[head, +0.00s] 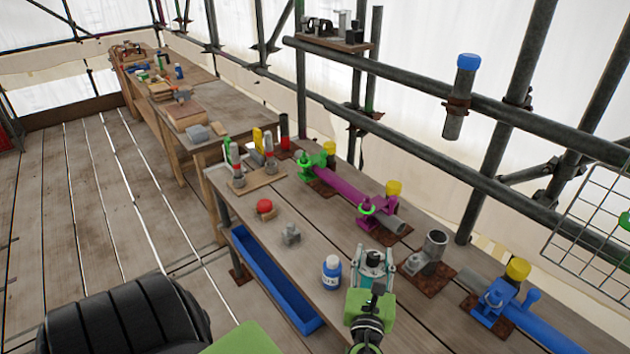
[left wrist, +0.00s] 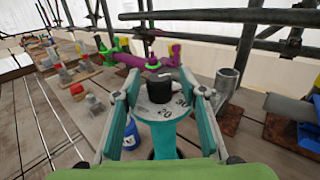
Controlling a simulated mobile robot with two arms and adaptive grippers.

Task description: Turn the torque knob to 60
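The torque knob (left wrist: 165,83) is black and sits on a pale round dial (left wrist: 157,106) on top of a teal body (left wrist: 172,137) in the left wrist view. The marks 20 and 30 show on the near side of the dial. I cannot read the knob's setting, and no 60 is visible. My left gripper (head: 375,262) is open above the bench, with its fingers spread on either side of the dial and knob. Contact between the fingers and the knob is not visible. In the head view the gripper largely hides the dial. My right gripper is not in view.
Magenta pipe (head: 340,190) and blue pipe (head: 545,330) lie along the bench's rear. A blue tray (head: 270,283) runs along the bench's front side.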

